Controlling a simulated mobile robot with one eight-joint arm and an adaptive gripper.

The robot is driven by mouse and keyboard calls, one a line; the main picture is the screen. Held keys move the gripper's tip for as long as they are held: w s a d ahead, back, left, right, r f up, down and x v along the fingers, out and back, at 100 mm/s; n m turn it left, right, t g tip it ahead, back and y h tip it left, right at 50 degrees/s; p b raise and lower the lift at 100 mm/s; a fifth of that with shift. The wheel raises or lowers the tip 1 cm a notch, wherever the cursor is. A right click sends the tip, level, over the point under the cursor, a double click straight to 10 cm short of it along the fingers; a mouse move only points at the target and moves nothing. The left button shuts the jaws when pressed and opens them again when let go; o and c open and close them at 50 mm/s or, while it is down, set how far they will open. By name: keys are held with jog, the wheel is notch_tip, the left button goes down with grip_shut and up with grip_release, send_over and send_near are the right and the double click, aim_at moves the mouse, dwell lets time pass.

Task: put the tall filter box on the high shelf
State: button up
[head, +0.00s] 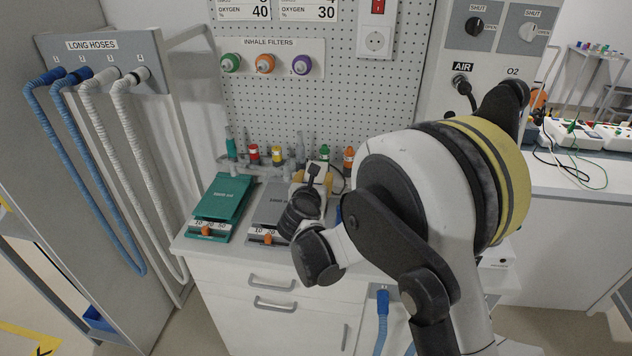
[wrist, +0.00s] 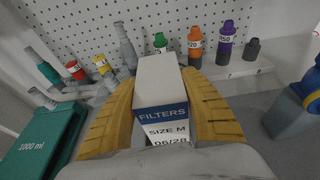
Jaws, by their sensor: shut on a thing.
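The filter box (wrist: 158,80) is white with a blue band reading "FILTERS" and "SIZE M" below it. In the wrist view it stands between the yellow fingers of my gripper (wrist: 160,95), which are shut on its two sides. In the head view my gripper (head: 318,182) is over the back of the counter, mostly hidden by my own arm, and the box is hard to make out there. I cannot make out a high shelf in either view.
A green 1000 ml unit (head: 222,198) and a grey unit (head: 272,205) lie on the counter (head: 190,246). Behind them is a row of coloured connectors (wrist: 194,44) before the pegboard (head: 270,110). Long hoses (head: 95,150) hang at left. A grey block (wrist: 290,112) is at right.

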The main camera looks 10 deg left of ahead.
jog(key=shift+r, duration=0.15)
jog(key=o, duration=1.4)
jog(key=shift+f, duration=0.2)
jog(key=p+v, duration=0.1)
jog(key=v, duration=0.5)
jog(key=p+v, duration=0.2)
jog(key=v, duration=0.4)
jog(key=shift+r, duration=0.25)
